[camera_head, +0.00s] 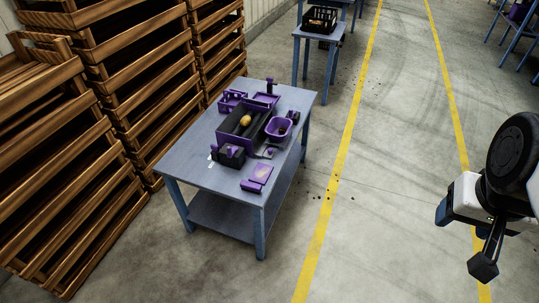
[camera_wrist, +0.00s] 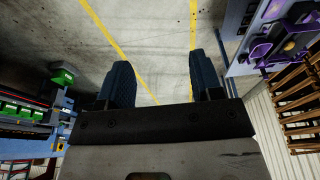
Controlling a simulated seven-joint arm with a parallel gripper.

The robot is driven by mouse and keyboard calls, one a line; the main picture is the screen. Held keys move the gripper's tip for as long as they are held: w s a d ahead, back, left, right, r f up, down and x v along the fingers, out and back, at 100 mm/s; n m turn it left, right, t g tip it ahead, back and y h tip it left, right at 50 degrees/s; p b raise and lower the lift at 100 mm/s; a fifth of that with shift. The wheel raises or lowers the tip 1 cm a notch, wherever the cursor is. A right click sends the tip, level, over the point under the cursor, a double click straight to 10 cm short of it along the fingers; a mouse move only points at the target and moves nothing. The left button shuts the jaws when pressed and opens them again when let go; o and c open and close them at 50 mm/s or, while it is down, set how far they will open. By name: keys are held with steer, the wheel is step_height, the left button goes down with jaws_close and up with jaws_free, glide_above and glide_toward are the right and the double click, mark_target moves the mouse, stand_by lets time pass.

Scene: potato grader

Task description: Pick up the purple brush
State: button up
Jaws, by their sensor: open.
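A blue-grey table (camera_head: 190,165) holds several purple and black items. A small purple piece (camera_head: 257,175) lies near the table's front right corner; I cannot tell whether it is the purple brush. No item is clearly recognisable as the brush at this size. My gripper (camera_wrist: 164,78) is open and empty in the wrist view, its two dark blue fingers wide apart with only floor between them. In the head view my arm is at the right edge, well away from the table. The table's purple items also show at the upper right of the wrist view, outside the fingers.
On the table, a purple-walled black tray (camera_head: 236,138) holds a yellowish potato (camera_head: 245,120), beside a purple bowl (camera_head: 279,127). Stacked wooden crates (camera_head: 125,80) stand close on the left. Another table with a black basket (camera_head: 320,19) stands behind. The floor between table and arm is clear.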

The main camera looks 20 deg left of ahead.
steer(key=w+a+f+n, duration=0.1)
steer(key=w+a+n, duration=0.25)
steer(key=w, duration=0.45)
steer(key=w+a+f+n, duration=0.2)
steer(key=w+a, duration=0.3)
steer(key=w, duration=0.2)
steer(key=w+a+f+n+g, duration=0.1)
steer(key=w+a+f+n, duration=0.1)
steer(key=w+a+f, duration=0.35)
steer(key=w+a+f+n, duration=0.2)
steer(key=w+a+f, duration=0.1)
steer(key=w+a, duration=0.4)
steer(key=n+g, duration=0.2)
steer(key=n, duration=0.7)
glide_above(251, 185)
steer(key=f, duration=3)
steer(key=shift+d+f, duration=0.2)
steer(key=shift+f, duration=0.05)
steer(key=shift+a+f, duration=0.15)
